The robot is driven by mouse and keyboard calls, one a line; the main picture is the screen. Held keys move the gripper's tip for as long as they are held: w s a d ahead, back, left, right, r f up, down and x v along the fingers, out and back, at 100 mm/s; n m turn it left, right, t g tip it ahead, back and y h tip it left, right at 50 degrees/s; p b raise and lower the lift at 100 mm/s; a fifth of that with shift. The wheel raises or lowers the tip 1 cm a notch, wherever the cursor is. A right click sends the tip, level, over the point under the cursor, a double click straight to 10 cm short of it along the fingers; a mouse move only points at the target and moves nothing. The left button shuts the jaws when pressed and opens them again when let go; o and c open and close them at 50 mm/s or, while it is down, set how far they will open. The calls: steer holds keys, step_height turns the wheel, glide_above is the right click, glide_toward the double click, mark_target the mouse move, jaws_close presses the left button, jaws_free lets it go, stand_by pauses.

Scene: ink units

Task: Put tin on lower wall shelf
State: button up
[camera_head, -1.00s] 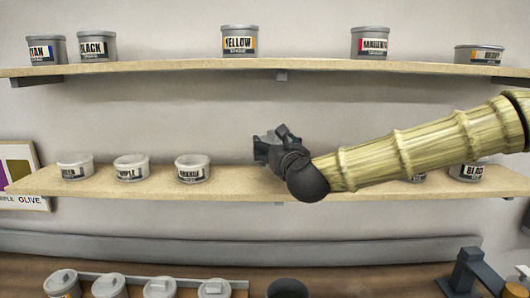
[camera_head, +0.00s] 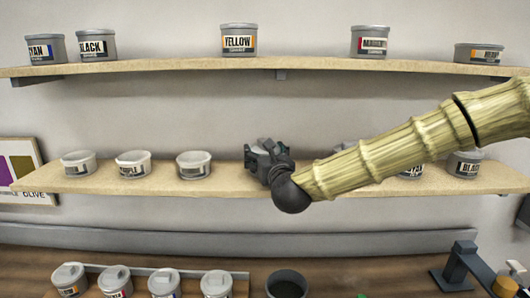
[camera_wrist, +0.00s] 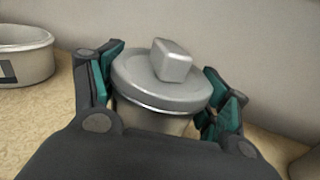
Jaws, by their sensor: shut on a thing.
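A grey tin (camera_wrist: 165,85) with a round lid and a block-shaped knob is between the fingers of my gripper (camera_wrist: 162,95) in the wrist view. The teal finger pads lie against its sides. In the head view my gripper (camera_head: 265,160) is at the middle of the lower wall shelf (camera_head: 225,190), to the right of a row of tins. The tin in it is mostly hidden there by the gripper. It looks upright and at or just above the board; I cannot tell whether it touches.
On the lower shelf, an open-topped tin (camera_head: 194,165) is nearest on the left; it also shows in the wrist view (camera_wrist: 25,52). A tin (camera_head: 466,163) stands at the right. The upper shelf (camera_head: 180,66) holds several tins. Lidded tins (camera_head: 117,280) and a dark pot (camera_head: 287,284) stand below.

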steer(key=o, duration=1.4)
steer(key=shift+f, duration=0.1)
steer(key=shift+r, duration=0.2)
steer(key=b+v, duration=0.4)
steer(key=v, duration=0.8)
steer(key=shift+b, duration=0.35)
steer(key=shift+f, duration=0.1)
